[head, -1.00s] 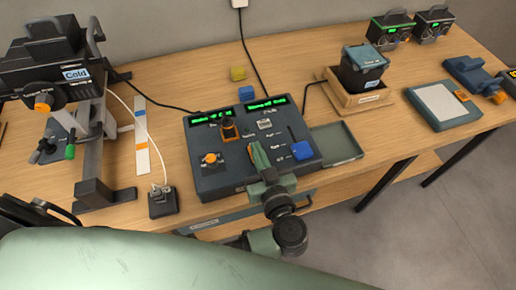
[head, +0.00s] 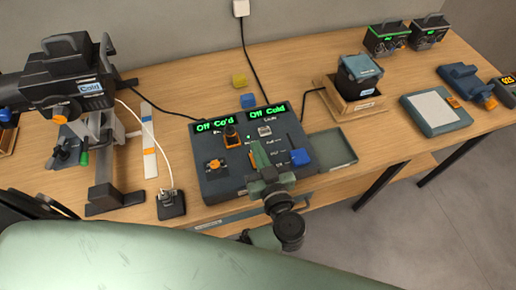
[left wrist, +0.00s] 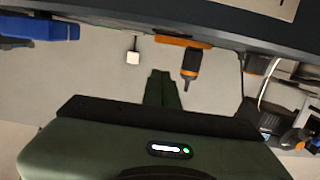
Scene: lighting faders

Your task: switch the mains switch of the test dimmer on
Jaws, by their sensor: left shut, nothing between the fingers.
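The test dimmer (head: 215,187) is a dark sloped box on the bench, with two green displays (head: 267,113) that read about "Off Cold". The labels are too small to tell which control is the mains switch. My left gripper (head: 258,153) is shut and empty over the panel's middle. In the left wrist view its fingers (left wrist: 163,86) point between the pale switch (left wrist: 133,56) and the black lever (left wrist: 190,66). My right gripper is not seen.
A green tray (head: 342,160) adjoins the dimmer's right side. A dark box in a wooden holder (head: 352,107) stands beyond it. A lamp on a stand (head: 72,88) and a small socket box (head: 171,205) with a white cable are left.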

